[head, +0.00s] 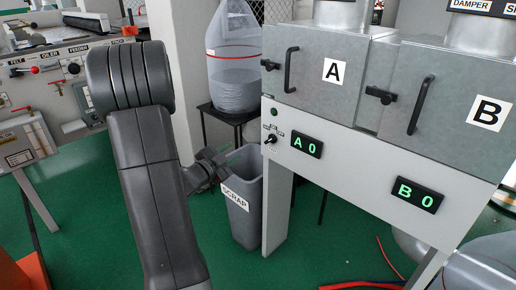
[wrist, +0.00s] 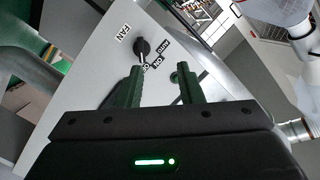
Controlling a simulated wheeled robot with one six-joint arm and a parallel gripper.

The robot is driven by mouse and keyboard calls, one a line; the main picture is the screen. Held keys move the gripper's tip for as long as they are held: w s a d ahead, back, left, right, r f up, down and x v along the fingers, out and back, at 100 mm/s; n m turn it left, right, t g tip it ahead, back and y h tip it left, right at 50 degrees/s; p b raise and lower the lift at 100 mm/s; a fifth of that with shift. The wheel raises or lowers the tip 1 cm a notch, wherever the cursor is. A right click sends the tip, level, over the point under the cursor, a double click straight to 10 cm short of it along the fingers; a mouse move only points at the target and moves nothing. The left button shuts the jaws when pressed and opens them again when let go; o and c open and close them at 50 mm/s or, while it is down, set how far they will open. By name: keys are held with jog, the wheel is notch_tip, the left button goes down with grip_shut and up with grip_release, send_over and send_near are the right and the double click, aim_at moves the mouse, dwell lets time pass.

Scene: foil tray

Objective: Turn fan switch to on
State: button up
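The fan switch (head: 271,138) is a small black knob with a light lever on the left end of the grey panel. In the wrist view the switch (wrist: 142,47) sits beside a FAN label (wrist: 125,32), with AUTO, ON and a partly hidden third label on its other side. Its lever appears to point toward the partly hidden label, near the left finger. My gripper (wrist: 160,76) is open and empty, its green fingers apart and just short of the panel. In the head view my gripper (head: 229,157) is left of the switch, apart from it.
A dark green round button or lamp (head: 274,112) is above the switch. Displays A 0 (head: 307,145) and B 0 (head: 418,195) are to its right. Metal boxes with black handles (head: 291,70) stand above the panel. A grey scrap bin (head: 240,215) stands below my gripper.

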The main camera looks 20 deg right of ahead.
aim_at(268, 141)
jog(key=w+d+m+g, duration=0.1)
jog(key=d, duration=0.3)
jog(key=w+d+f+h+b, duration=0.1)
jog(key=w+d, duration=0.1)
jog(key=d, duration=0.3)
jog(key=w+d+f+m+g+h, duration=0.1)
jog(key=d, duration=0.4)
jog(key=shift+w+d+m+g+b, duration=0.2)
jog(key=shift+w+m+g+b, duration=0.1)
jog(key=shift+w+b, duration=0.05)
jog(key=shift+f, duration=0.1)
grip_shut()
